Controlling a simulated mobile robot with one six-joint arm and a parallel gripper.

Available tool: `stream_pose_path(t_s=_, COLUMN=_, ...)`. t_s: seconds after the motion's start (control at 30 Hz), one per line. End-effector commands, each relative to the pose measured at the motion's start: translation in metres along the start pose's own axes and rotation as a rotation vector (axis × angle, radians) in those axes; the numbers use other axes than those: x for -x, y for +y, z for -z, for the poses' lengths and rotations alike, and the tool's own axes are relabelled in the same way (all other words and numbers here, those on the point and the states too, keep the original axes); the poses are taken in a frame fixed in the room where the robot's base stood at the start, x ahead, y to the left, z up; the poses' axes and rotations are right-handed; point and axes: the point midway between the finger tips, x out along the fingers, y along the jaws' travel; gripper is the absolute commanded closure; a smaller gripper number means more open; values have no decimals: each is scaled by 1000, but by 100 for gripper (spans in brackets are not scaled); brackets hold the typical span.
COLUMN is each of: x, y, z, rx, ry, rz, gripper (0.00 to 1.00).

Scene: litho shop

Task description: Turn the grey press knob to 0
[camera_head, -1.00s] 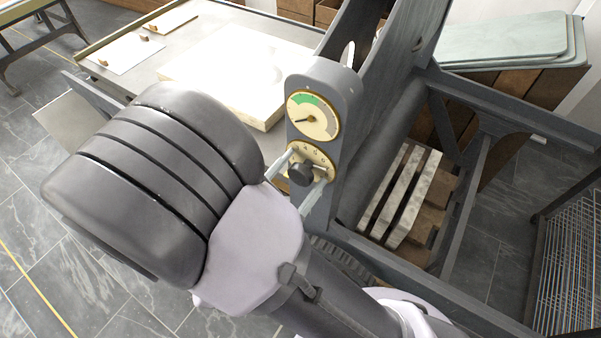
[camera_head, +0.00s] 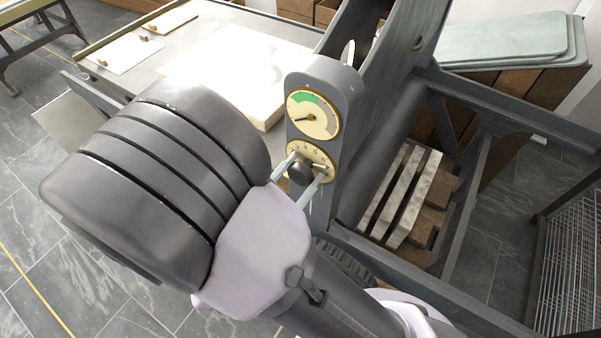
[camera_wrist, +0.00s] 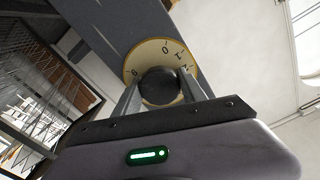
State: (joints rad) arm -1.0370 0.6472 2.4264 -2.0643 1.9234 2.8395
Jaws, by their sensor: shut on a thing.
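The press knob (camera_wrist: 159,86) is a dark grey round knob in front of a cream dial (camera_wrist: 158,49) with a brass rim and black numerals. My gripper (camera_wrist: 160,92) is shut on the knob, one finger on each side. In the wrist view the 0 stands near the top of the dial, with other numerals to its right and one to its left. In the head view the knob (camera_head: 300,171) sits on the grey press head, between my fingers (camera_head: 299,172). The knob's pointer mark cannot be made out.
A round gauge (camera_head: 313,114) with a green sector and a dark needle sits above the dial. A pale slab (camera_head: 225,65) lies on the press bed behind. Grey press frame beams (camera_head: 510,105) stand close on the right.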

Motion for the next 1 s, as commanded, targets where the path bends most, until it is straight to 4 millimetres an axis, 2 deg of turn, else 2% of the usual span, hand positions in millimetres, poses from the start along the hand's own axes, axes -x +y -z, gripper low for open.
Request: stream_pose_path(t_s=1.0, x=0, y=0, z=1, rx=948, ry=0, rz=0, gripper=92)
